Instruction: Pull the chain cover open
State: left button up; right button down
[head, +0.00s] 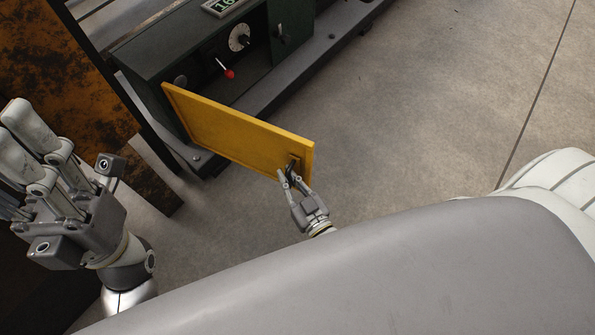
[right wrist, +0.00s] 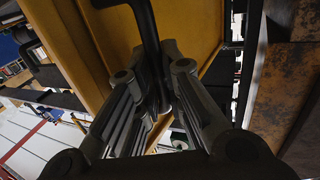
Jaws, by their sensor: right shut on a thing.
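The chain cover (head: 235,130) is a yellow rectangular panel. In the head view it stands out at an angle from the dark green machine, its left end at the machine and its right end out over the floor. A black handle (head: 293,166) sits near its right end. My right gripper (head: 288,174) is shut on this handle. In the right wrist view the black handle (right wrist: 150,40) runs down between the gripper's fingers, with the yellow cover (right wrist: 195,30) behind. My left gripper (head: 30,145) is raised at the left, away from the cover; its jaw opening is unclear.
A rusty orange panel (head: 70,90) stands at the left, close to my left gripper. Concrete floor (head: 430,100) lies clear to the right.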

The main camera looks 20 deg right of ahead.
jog(key=shift+s+a+r, duration=0.2)
jog(key=shift+a+r, duration=0.1)
jog(key=shift+a, duration=0.15)
jog(key=c, duration=1.5)
grip_release()
